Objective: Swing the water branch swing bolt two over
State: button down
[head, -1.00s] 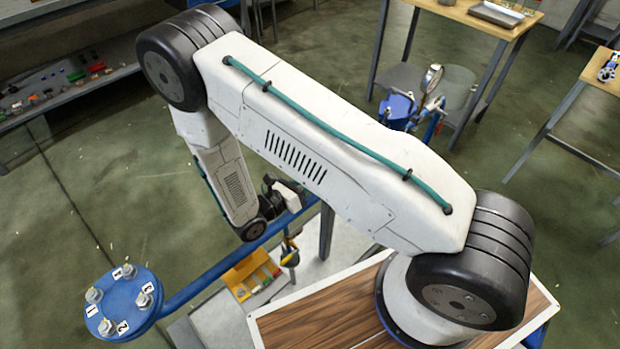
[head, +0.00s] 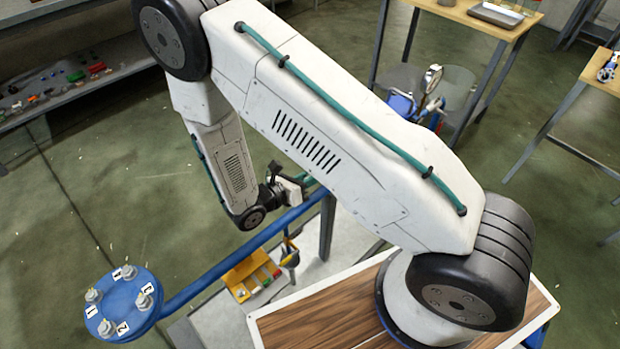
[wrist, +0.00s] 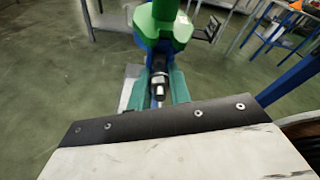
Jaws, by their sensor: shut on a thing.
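My gripper (wrist: 158,92) has teal fingers in the wrist view. They are shut on a swing bolt (wrist: 159,80), which shows a dark nut and a bright metal end between them. Behind it stands a green and blue fitting (wrist: 160,30), blue around the bolt and green above. The bolt's pivot is hidden, and no number on it can be read.
A blue flange (head: 122,302) with several numbered bolts ends the pipe at lower left. A yellow parts tray (head: 250,275) lies below the pipe. A wooden table (head: 470,15) stands at the back right. A shelf (head: 75,90) with small parts is at the left.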

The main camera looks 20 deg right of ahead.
jog(key=shift+w+d+r+g+y, duration=0.1)
jog(key=shift+r+g+y, duration=0.3)
jog(key=shift+y, duration=0.7)
jog(key=shift+d+r+g+y, duration=0.1)
jog(key=shift+r+g+y, duration=0.3)
jog(key=shift+y, duration=0.7)
jog(key=shift+r, duration=0.1)
jog(key=c, duration=1.5)
grip_release()
jog(key=shift+c, duration=0.2)
jog(key=shift+r, duration=0.1)
jog(key=v, duration=0.7)
jog(key=shift+a+r, duration=0.2)
jog(key=shift+r, duration=0.05)
jog(key=shift+c, duration=0.2)
